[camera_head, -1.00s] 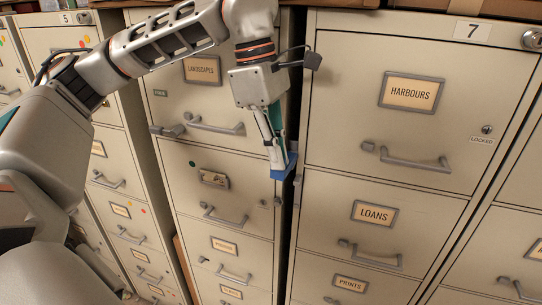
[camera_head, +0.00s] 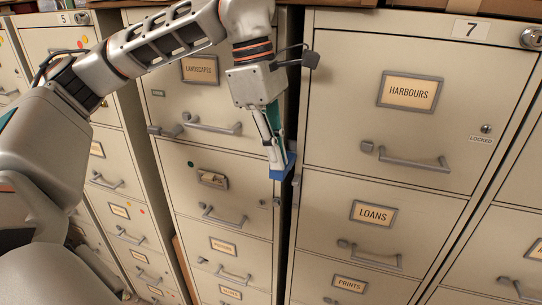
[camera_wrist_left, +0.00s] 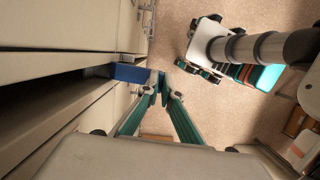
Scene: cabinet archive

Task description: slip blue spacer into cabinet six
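The blue spacer (camera_head: 284,168) is in the grip of my left gripper (camera_head: 278,152), in front of the dark gap between cabinet six (camera_head: 215,160) and cabinet seven (camera_head: 405,140). In the left wrist view the spacer (camera_wrist_left: 130,73) reaches left from the fingertips (camera_wrist_left: 161,86) to the edge of a dark opening (camera_wrist_left: 45,100). How far it enters the opening cannot be told. Cabinet six carries a LANDSCAPES label on its upper drawer; its number is hidden. The fingers are closed together on the spacer. My right gripper is not in view.
Cabinet seven's HARBOURS drawer (camera_head: 410,92) has a lock marked LOCKED. Drawer handles (camera_head: 212,125) stick out from the fronts. Cabinet five (camera_head: 60,45) stands at the left, partly behind my arm. Open floor (camera_wrist_left: 225,125) shows in the left wrist view.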

